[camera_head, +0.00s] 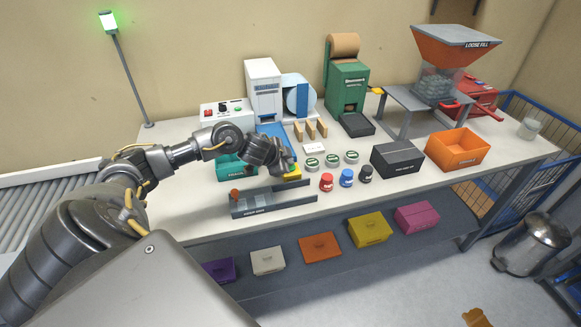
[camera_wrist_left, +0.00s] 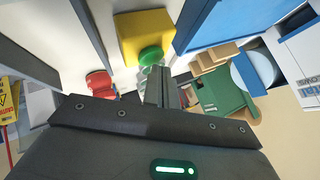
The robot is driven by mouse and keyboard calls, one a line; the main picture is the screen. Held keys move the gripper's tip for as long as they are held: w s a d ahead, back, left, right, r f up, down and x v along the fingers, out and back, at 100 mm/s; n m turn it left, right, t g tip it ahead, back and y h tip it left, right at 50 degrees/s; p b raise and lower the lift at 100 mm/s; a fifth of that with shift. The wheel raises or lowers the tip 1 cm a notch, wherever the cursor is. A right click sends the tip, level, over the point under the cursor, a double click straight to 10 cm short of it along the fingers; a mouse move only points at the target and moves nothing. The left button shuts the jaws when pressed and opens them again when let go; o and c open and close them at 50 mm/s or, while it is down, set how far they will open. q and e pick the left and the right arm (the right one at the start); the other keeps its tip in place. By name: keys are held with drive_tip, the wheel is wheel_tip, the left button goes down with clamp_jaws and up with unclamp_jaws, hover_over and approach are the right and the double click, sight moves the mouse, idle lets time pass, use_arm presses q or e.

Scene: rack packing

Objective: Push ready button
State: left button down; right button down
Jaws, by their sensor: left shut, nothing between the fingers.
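The ready button appears as a green round button (camera_wrist_left: 151,55) on a yellow box (camera_wrist_left: 140,32) in the left wrist view. In the head view the yellow box (camera_head: 293,173) shows at the worktable's middle, partly covered by my left gripper (camera_head: 287,168). My left gripper also shows in the left wrist view (camera_wrist_left: 157,72), with its fingers shut and empty. The fingertips are right at the green button in that view; I cannot tell whether they touch it. My right gripper is not in view.
A grey rack (camera_head: 270,202) lies in front of the yellow box. A black box (camera_head: 397,160) and an orange bin (camera_head: 457,150) are further right. A lamp (camera_head: 109,22) glows green.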

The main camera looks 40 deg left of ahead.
use_arm(q)
drive_tip(key=shift+f, duration=0.1)
drive_tip(key=shift+f, duration=0.4)
drive_tip(key=shift+r, duration=0.15)
drive_tip(key=shift+r+p, duration=0.3)
drive_tip(key=shift+p, duration=0.25)
drive_tip(key=shift+r, duration=0.1)
wheel_tip(320, 180, up, 6)
drive_tip(key=p, duration=0.6)
idle(0.6)
